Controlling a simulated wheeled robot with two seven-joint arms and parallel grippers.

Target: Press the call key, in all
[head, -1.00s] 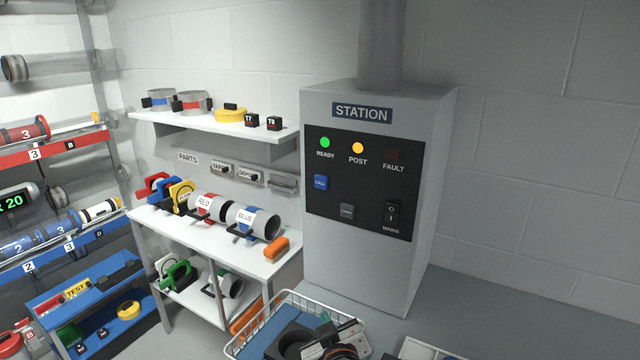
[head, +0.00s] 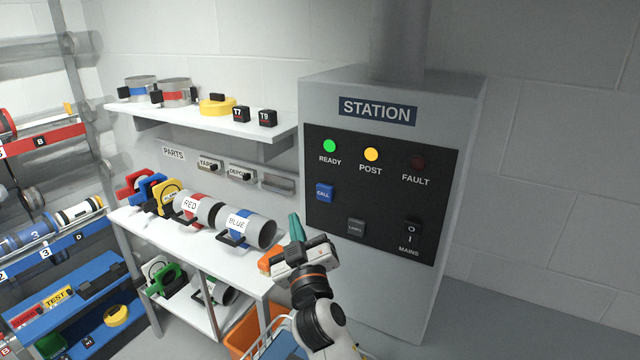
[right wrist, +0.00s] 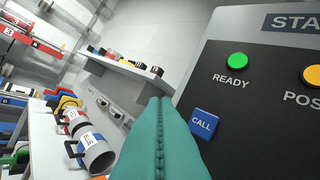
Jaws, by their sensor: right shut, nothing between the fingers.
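The blue call key (head: 324,192) is on the dark panel of the grey station (head: 378,110), below the lit green READY lamp (head: 330,146). In the right wrist view the call key (right wrist: 204,123) lies just right of the fingers. My right gripper (head: 296,226) is shut and empty, its teal fingertips together, below and left of the key in the head view. In the right wrist view its closed fingers (right wrist: 160,135) point up toward the station's left edge. I cannot make out contact with the key; the fingers look apart from it. My left gripper is not in view.
The yellow POST lamp (head: 371,154) is lit; the FAULT lamp (head: 417,162) is dark. A LAMPS key (head: 356,228) and a MAINS switch (head: 411,233) sit lower on the panel. Left of the station are a wall shelf (head: 205,122) and a white bench (head: 190,240) with labelled tubes.

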